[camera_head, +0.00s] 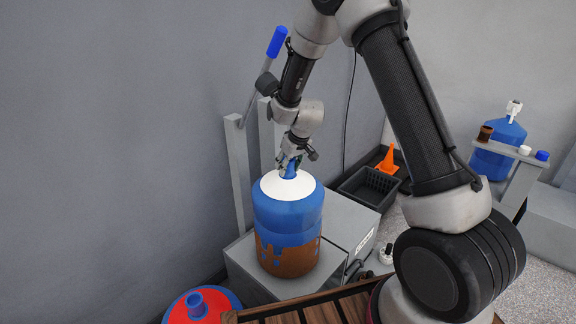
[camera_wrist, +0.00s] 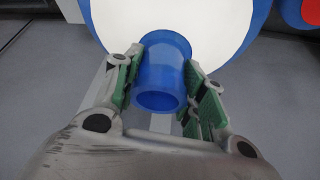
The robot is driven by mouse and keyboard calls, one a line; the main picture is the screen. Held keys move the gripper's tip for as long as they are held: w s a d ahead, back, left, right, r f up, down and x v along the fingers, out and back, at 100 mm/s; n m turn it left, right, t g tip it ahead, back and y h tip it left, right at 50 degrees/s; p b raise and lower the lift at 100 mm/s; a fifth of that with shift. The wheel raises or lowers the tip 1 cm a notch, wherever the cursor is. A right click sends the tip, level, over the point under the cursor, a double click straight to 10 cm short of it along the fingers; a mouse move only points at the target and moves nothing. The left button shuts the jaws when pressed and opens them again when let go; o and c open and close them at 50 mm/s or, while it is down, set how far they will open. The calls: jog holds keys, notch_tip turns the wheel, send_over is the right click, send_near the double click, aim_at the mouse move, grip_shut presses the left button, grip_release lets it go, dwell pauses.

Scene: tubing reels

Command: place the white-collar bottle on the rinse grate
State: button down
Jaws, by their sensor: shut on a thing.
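The white-collar bottle (camera_head: 288,220) is a large blue jug with a white collar (camera_head: 285,187) and a brown, drip-edged lower part. It is upright at or just over a grey block by the wall; contact beneath it is unclear. My gripper (camera_head: 290,165) is at its top, shut on the blue neck. In the wrist view, the green-padded fingers of my gripper (camera_wrist: 166,90) flank the open blue neck (camera_wrist: 160,88), with the white collar (camera_wrist: 205,25) beyond. I cannot make out for sure which surface is the rinse grate.
A grey block (camera_head: 245,275) with a blue-handled lever (camera_head: 277,42) stands by the wall. A red-collared bottle (camera_head: 200,307) is at lower left, beside brown slats (camera_head: 320,308). A black crate (camera_head: 368,188), an orange cone (camera_head: 388,160) and another blue bottle (camera_head: 497,148) are farther right.

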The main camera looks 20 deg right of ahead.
jog(key=c, duration=0.9)
grip_release()
jog(key=shift+f, duration=0.1)
jog(key=shift+o, duration=0.2)
jog(key=s+d+r+m, duration=0.1)
jog(key=s+d+r, duration=0.4)
jog(key=s+r, duration=0.55)
jog(key=s+d+r+m, duration=0.1)
jog(key=s+d+r, duration=0.3)
jog(key=s+r, duration=0.65)
jog(key=s+d+r+m, duration=0.1)
jog(key=s+d+r, duration=0.2)
jog(key=s, duration=0.6)
jog(key=s+d+r+h, duration=0.1)
jog(key=s+d+r, duration=0.2)
jog(key=s, duration=0.6)
jog(key=shift+m+h, duration=0.3)
jog(key=shift+m, duration=0.1)
